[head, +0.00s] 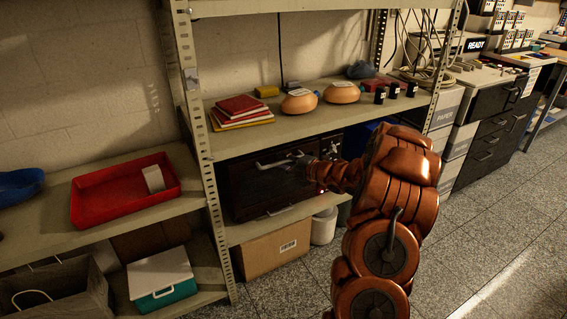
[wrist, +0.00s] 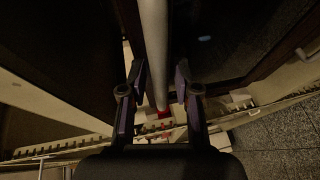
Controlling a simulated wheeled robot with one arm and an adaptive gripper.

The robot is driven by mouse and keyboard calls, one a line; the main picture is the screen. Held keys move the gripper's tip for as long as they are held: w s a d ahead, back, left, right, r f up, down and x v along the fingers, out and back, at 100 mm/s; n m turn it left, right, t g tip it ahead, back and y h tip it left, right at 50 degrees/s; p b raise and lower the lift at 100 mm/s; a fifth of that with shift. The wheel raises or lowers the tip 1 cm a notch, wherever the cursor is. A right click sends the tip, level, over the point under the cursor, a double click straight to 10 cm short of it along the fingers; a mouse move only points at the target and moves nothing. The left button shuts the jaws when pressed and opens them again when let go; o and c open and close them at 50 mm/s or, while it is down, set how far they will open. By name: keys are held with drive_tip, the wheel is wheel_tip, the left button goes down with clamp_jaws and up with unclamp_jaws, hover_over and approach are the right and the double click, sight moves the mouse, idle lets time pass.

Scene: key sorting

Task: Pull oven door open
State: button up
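The dark oven (head: 262,190) sits on the shelf under the mid-height board in the head view. Its door looks shut, though my arm hides the right part. A pale bar handle (head: 273,164) runs across the upper front. My gripper (head: 304,160) is at the right part of this handle. In the wrist view the handle (wrist: 153,40) runs between the two fingers of my gripper (wrist: 161,76). The fingers stand apart on either side of it, with a gap showing at the right finger. Contact at the left finger is hard to tell.
Metal shelf posts (head: 203,150) flank the oven. A cardboard box (head: 270,255) and a white container (head: 323,226) stand below it. A red tray (head: 125,190) lies on the left shelf. Grey floor (head: 470,240) is clear at the right.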

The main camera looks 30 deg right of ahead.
clamp_jaws()
drive_tip(key=shift+f, duration=0.1)
idle(0.4)
